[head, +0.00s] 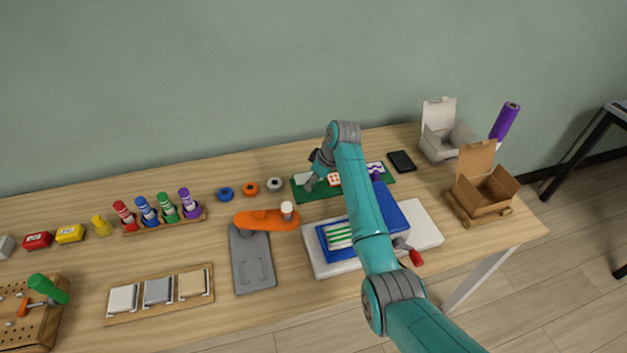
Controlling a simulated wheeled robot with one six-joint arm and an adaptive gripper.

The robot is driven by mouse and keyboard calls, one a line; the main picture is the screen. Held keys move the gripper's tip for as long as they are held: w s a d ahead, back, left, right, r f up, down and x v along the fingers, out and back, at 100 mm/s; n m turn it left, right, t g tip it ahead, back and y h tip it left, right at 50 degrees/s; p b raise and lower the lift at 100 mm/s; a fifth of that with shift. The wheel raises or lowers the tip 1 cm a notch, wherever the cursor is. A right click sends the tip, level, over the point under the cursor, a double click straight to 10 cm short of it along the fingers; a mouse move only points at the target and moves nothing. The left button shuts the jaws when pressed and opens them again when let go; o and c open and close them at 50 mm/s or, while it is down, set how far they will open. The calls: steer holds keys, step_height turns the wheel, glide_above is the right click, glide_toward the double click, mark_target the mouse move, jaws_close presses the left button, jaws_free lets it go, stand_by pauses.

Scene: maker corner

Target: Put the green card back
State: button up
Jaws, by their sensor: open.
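A white card with green stripes (338,236) lies in the left part of an open blue box (323,244). The box rests on a white board (428,222), and its blue lid (393,218) shows behind my arm. A green mat (330,192) lies behind the box, with a red-patterned card (334,179) and a purple zigzag card (375,169) on it. My gripper (309,184) is open over the left end of this mat, beside a whitish card (302,179). Whether it touches that card I cannot tell. My arm hides part of the box and mat.
An orange tool (267,220) and a grey plate (252,262) are left of the box. A red-handled tool (414,257) lies at the board's front. A black phone-like slab (402,161) and cardboard boxes (485,194) stand right. Marker rack (165,222) is left.

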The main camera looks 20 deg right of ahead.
steer(key=shift+r, duration=0.1)
steer(key=v, duration=1.2)
